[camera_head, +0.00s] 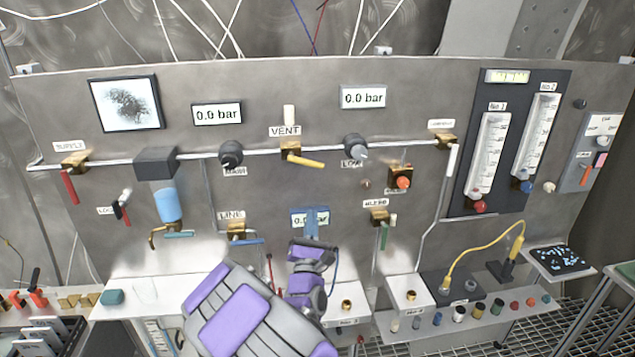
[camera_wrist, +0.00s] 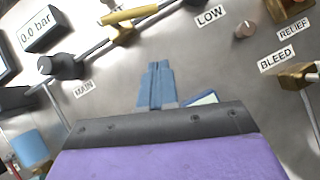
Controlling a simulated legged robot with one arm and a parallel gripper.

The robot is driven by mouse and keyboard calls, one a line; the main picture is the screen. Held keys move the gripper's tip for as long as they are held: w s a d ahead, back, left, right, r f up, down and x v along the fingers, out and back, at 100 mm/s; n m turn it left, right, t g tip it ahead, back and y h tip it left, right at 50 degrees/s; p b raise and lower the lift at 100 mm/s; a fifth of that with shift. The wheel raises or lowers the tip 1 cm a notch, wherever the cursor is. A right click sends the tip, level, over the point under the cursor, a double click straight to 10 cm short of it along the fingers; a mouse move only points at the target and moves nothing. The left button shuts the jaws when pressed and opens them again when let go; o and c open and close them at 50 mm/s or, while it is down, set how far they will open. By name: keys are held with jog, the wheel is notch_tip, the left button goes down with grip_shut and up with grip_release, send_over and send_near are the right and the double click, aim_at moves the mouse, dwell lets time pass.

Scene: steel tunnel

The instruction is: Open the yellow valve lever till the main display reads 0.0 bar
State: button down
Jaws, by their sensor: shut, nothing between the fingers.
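The yellow valve lever (camera_head: 305,161) sits on a brass body under the VENT label and points right, tilted slightly down. It also shows at the top of the wrist view (camera_wrist: 130,15). The display above the MAIN knob (camera_head: 217,114) reads 0.0 bar; it shows in the wrist view too (camera_wrist: 37,29). My gripper (camera_head: 312,222) has its blue fingers shut and empty. It is below the lever in the picture, apart from it, covering part of a lower display (camera_head: 297,220). The fingers also show in the wrist view (camera_wrist: 158,85).
A second display (camera_head: 363,97) above the LOW knob (camera_head: 355,147) reads 0.0 bar. Red (camera_head: 69,186), blue (camera_head: 247,241) and green (camera_head: 384,236) levers sit around the panel. A blue-bowled filter (camera_head: 168,204) stands at left. Two flow tubes (camera_head: 487,155) are at right.

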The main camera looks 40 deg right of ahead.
aim_at(319, 167)
jog(key=w+d+r+n+p, duration=0.1)
jog(key=d+r+p, duration=0.1)
jog(key=r, duration=0.1)
jog(key=w+d+r+n+t+y+p, duration=0.1)
jog(key=w+r+p, duration=0.1)
jog(key=r, duration=0.2)
jog(key=w+d+r+p, duration=0.1)
jog(key=d+r, duration=0.1)
jog(key=r, duration=0.1)
jog(key=shift+w+d+r+n+t+p, duration=0.15)
jog(key=shift+d+n+t+p, duration=0.15)
jog(key=shift+n+t+p, duration=0.1)
jog(key=shift+d+r+p, duration=0.1)
jog(key=shift+d+p, duration=0.05)
jog(key=shift+p, duration=0.7)
jog(key=shift+d, duration=0.1)
jog(key=shift+f, duration=0.2)
